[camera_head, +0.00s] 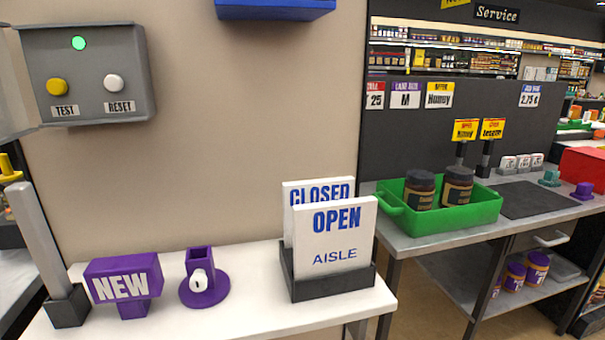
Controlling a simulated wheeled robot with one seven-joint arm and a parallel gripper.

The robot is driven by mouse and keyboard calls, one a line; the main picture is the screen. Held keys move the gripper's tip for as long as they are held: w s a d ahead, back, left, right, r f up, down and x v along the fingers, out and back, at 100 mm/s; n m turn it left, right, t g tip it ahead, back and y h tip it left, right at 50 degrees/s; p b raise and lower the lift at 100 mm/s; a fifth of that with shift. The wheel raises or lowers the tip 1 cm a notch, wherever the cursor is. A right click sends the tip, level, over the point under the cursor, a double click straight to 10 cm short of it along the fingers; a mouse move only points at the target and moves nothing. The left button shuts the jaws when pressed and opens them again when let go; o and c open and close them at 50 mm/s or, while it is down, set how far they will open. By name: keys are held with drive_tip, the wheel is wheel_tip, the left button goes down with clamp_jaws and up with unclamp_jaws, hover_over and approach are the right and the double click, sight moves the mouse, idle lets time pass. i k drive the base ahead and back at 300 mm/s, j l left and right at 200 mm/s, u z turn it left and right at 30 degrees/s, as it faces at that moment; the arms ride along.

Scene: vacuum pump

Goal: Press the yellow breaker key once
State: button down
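A grey box (135,75) is fixed on the beige wall at the upper left. It carries a round yellow key (57,87) above a label reading TEST. A white key (113,83) sits to its right above a label reading RESET. A green round lamp (78,43) is above and between the two keys and looks lit. Nothing covers the front of the box, and what seems to be its lid stands open at the left edge. My gripper is not in this view.
Below is a white counter (240,315) with a grey upright bar (38,235), a purple NEW sign (123,278), a purple holder (204,290) and CLOSED/OPEN signs (335,235). A blue object (275,8) juts out at the top. A green tray (470,214) with jars stands right.

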sight(55, 87)
drive_tip(key=i+j+u, duration=0.15)
drive_tip(key=j+u, duration=0.15)
drive_tip(key=i+j+u, duration=0.2)
drive_tip(key=j+u, duration=0.15)
drive_tip(key=i+j+u, duration=0.3)
drive_tip(key=k+j, duration=0.05)
drive_tip(key=j, duration=0.1)
